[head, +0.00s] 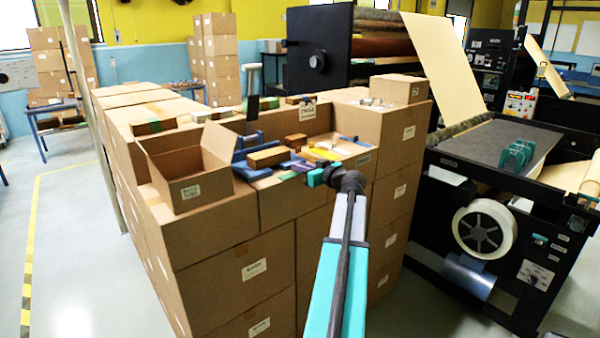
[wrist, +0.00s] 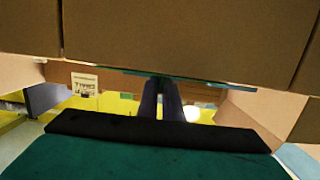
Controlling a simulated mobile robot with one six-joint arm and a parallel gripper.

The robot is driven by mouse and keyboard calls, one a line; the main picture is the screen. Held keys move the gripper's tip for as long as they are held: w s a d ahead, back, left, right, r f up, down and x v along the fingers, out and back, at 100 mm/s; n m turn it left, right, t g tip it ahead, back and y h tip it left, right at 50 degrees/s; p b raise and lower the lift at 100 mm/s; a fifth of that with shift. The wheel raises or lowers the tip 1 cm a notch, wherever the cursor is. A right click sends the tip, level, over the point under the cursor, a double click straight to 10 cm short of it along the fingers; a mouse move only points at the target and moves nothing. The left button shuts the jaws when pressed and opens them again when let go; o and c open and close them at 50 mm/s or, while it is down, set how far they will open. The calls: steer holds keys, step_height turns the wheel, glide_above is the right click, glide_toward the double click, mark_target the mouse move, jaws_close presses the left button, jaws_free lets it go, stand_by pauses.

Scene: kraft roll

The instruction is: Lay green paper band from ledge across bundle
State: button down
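My gripper (wrist: 163,98) shows in the wrist view as two dark fingers close together, pointing away from the camera. Whether they pinch anything at the tips is unclear. A thin green strip (wrist: 205,84), perhaps the green paper band seen edge-on, runs across at the fingertips, below a brown carton face. In the head view my gripper is at the front edge of the cartons, partly hidden by my wrist. A tan block (head: 268,157), possibly the bundle, lies left of it among blue pieces (head: 248,142). I cannot clearly make out the band or ledge in the head view.
An open carton (head: 187,172) stands left on the stacked cartons (head: 235,275). Several small coloured pieces and blocks crowd the top around the tan block. A small carton (head: 398,89) stands at the back right. A black roll machine (head: 500,160) is to the right; floor at left is clear.

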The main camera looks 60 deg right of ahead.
steer(key=shift+r, duration=0.15)
stand_by(0.3)
steer(key=shift+r+b, duration=0.9)
steer(key=shift+r, duration=0.6)
steer(key=s+a+r+b, duration=0.1)
steer(key=s+a+b, duration=0.3)
steer(key=s+a, duration=0.7)
steer(key=shift+a+r, duration=0.35)
